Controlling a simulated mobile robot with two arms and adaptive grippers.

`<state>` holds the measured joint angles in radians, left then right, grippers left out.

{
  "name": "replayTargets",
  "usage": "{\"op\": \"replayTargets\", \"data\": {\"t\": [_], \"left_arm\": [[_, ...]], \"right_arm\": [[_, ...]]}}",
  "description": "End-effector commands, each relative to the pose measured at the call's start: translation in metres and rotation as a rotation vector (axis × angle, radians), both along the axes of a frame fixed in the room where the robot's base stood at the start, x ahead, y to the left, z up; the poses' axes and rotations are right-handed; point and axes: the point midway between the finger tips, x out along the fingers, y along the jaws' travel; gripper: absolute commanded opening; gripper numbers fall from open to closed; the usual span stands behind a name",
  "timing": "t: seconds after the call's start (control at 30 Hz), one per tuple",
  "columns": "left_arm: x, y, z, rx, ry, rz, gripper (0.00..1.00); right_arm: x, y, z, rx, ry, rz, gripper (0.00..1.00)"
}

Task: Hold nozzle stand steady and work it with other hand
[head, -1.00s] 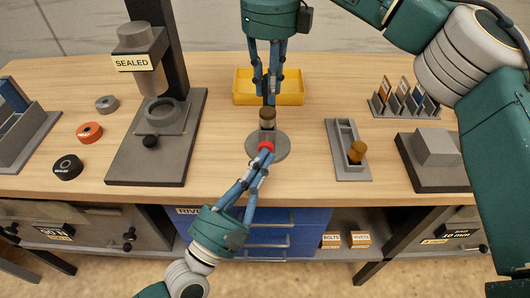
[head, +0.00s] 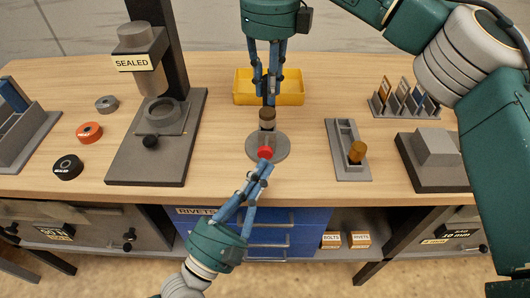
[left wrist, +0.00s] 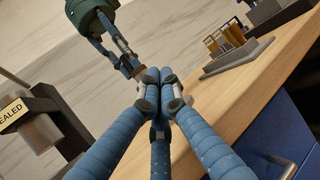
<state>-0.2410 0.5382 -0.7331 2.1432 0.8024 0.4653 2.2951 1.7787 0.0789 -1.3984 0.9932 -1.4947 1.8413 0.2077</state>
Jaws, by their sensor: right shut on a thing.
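The nozzle stand (head: 281,146) has a round grey base, an upright post with a brown-and-silver body, and a red part low on its front. My right gripper (head: 269,96) comes down from above and is shut on the top of the stand, which is upright. My left gripper (head: 264,163) points up at the front of the base, its tips just below the red part; contact is unclear. In the left wrist view its fingers (left wrist: 160,82) meet with nothing seen between them. The red part is hidden in that view.
A yellow bin (head: 243,90) stands behind the stand. A press labelled SEALED (head: 120,165) is at left, near several loose rings. At right are a grey holder (head: 343,146) with a brown-topped tool, a rack (head: 402,108) and a grey block (head: 436,150).

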Motion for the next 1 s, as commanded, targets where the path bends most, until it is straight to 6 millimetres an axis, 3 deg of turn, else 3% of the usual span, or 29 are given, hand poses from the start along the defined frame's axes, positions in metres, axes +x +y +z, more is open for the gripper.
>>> {"op": "replayTargets", "data": {"t": [0.5, 1.0], "left_arm": [[-0.046, 0.003, 0.0, 0.0, 0.001, -0.001, 0.0], [-0.047, 0.003, 0.0, -0.001, 0.001, 0.0, 0.0]], "right_arm": [[0.001, 0.0, 0.001, 0.001, -0.004, -0.002, 0.0], [0.001, 0.0, 0.001, 0.001, -0.004, -0.002, 0.0]]}}
